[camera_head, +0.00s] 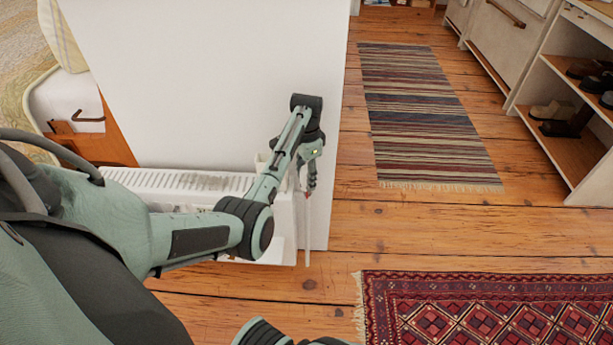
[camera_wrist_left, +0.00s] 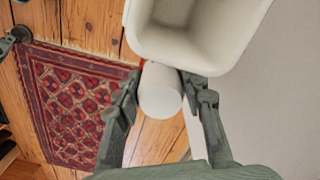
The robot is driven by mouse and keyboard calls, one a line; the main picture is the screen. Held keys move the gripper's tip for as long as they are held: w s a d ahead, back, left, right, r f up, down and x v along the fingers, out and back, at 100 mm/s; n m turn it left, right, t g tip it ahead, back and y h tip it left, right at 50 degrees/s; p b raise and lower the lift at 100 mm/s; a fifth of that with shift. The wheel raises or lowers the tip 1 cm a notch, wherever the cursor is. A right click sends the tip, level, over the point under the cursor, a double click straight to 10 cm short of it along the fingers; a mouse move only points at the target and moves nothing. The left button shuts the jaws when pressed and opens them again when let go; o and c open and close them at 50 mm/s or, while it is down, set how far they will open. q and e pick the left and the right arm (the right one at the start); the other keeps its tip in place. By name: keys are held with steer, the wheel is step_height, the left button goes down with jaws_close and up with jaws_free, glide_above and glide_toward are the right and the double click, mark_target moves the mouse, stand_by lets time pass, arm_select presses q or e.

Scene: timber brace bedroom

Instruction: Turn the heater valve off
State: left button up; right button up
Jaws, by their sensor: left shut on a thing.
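The white heater (camera_head: 180,183) stands low against the white wall panel in the head view. My left gripper (camera_head: 309,184) is at its right end, pointing down. In the left wrist view, the valve (camera_wrist_left: 160,92) is a white, rounded cylinder knob. My left gripper (camera_wrist_left: 161,80) is shut on it, with one finger on each side. A bit of red shows beside the knob. In the head view my arm and gripper hide the knob. My right gripper cannot be made out in either view.
A white hollow box-like thing (camera_wrist_left: 195,40) is close beyond the fingers. The white panel (camera_head: 215,80) stands behind the heater. A red patterned rug (camera_head: 490,310) and a striped rug (camera_head: 420,110) lie on the wooden floor. A shoe shelf (camera_head: 565,150) stands at the right.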

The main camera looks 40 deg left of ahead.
mark_target(306, 169)
arm_select(q)
steer(key=shift+w+m, duration=0.1)
steer(key=shift+m, duration=0.3)
steer(key=o, duration=1.2)
steer(key=shift+c, duration=0.2)
steer(key=shift+r, duration=0.1)
step_height(306, 169, up, 12)
steer(key=shift+f, duration=0.1)
